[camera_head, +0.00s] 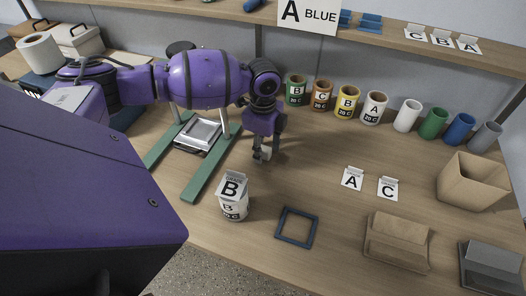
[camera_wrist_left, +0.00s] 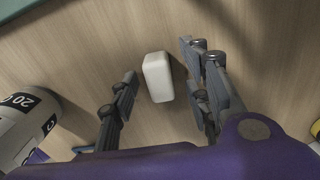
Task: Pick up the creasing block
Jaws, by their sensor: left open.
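The creasing block, a small white block with rounded edges (camera_wrist_left: 157,77), lies on the wooden table in the left wrist view. In the head view a pale part of it (camera_head: 265,154) shows at the fingertips, mostly hidden by the gripper. My left gripper (camera_head: 261,157) points down at the table there. In the left wrist view its fingers (camera_wrist_left: 158,62) are spread, one on each side of the block, with bare wood visible between each finger and the block. My right gripper is in neither view.
A labelled B cup (camera_head: 234,210) with a card on top stands near the gripper. A blue square frame (camera_head: 297,227) lies in front. Green rails (camera_head: 210,173) flank a metal plate. Several cups line the back, including a green-labelled cup (camera_head: 295,90). Cards A (camera_head: 353,179) and C stand right.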

